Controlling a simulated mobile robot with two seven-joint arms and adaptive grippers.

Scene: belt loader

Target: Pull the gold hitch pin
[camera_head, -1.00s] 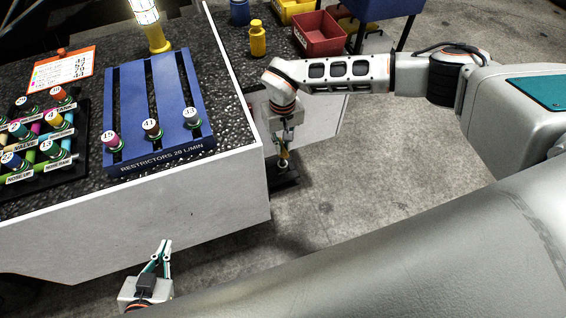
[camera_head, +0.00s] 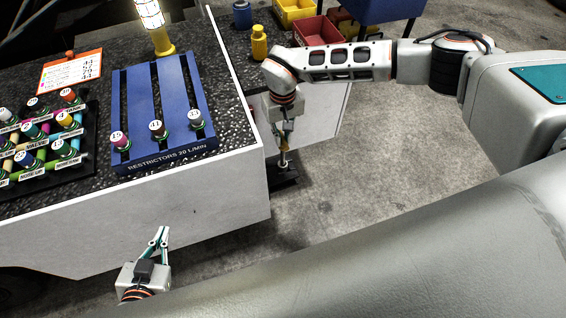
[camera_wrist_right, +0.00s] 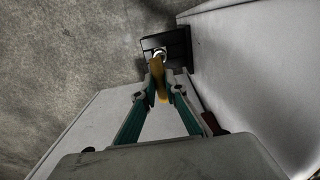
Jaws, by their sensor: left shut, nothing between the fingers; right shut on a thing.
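The gold hitch pin (camera_head: 284,146) stands roughly upright at the black hitch bracket (camera_head: 284,178), by the right end of the white cabinet. A pale shaft shows between its gold part and the bracket. My right gripper (camera_head: 287,133) is above the bracket and shut on the pin. In the right wrist view the gold pin (camera_wrist_right: 157,72) lies between the fingertips of my right gripper (camera_wrist_right: 161,88), with the black bracket (camera_wrist_right: 168,47) beyond. I cannot tell whether the pin's lower end is still inside the bracket. My left gripper (camera_head: 161,234) is shut and empty in front of the white cabinet.
The white cabinet (camera_head: 130,225) carries a blue restrictor rack (camera_head: 147,90) and a dark valve block at left. A yellow bottle (camera_head: 259,44) and a red bin (camera_head: 318,31) stand behind my right arm. The concrete floor (camera_head: 370,150) right of the bracket is clear.

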